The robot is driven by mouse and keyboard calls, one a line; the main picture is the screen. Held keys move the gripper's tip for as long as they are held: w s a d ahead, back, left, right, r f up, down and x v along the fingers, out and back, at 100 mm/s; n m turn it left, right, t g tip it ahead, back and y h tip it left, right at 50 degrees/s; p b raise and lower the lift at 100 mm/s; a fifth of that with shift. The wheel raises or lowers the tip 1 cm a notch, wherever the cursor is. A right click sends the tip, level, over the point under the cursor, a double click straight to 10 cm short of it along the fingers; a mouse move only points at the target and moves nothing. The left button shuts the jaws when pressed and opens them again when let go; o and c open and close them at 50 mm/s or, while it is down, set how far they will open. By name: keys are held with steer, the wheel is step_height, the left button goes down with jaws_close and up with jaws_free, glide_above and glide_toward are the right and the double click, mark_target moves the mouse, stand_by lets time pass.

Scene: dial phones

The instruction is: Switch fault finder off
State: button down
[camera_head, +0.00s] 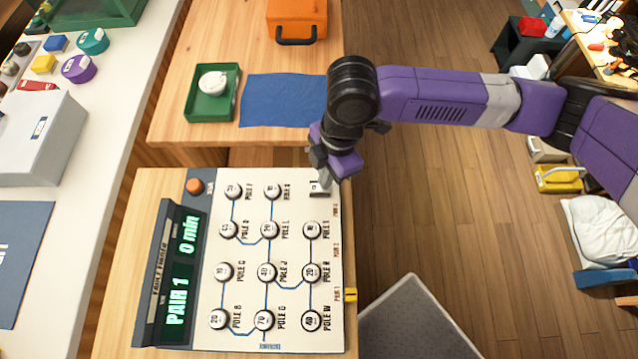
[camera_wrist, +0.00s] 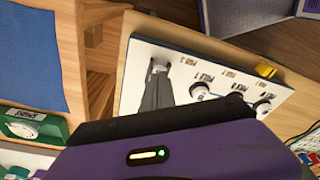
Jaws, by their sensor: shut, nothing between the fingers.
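The fault finder (camera_head: 180,215) is a white panel with several round numbered knobs joined by blue lines and a dark display strip on its left. Its display (camera_head: 178,290) is lit green and reads "PAIR 1" and "0 min". An orange round button (camera_head: 195,186) sits at the strip's top end. My gripper (camera_head: 321,184) is shut and empty at the panel's top right corner, over a small switch-like part that it mostly hides. In the wrist view the shut fingers (camera_wrist: 158,82) reach to a small grey part at the panel's corner; whether they touch it is unclear.
A yellow slider (camera_head: 350,294) sits on the panel's right edge. Behind are a blue cloth (camera_head: 283,100), a green tray (camera_head: 190,117) with a white dial, and an orange case (camera_head: 297,18). A white counter (camera_head: 110,130) lies left. Open floor lies right.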

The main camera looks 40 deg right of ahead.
steer(key=shift+f+b, duration=0.55)
steer(key=shift+f, duration=0.25)
stand_by(0.4)
steer(key=shift+r+p, duration=2.85)
steer(key=shift+r, duration=0.7)
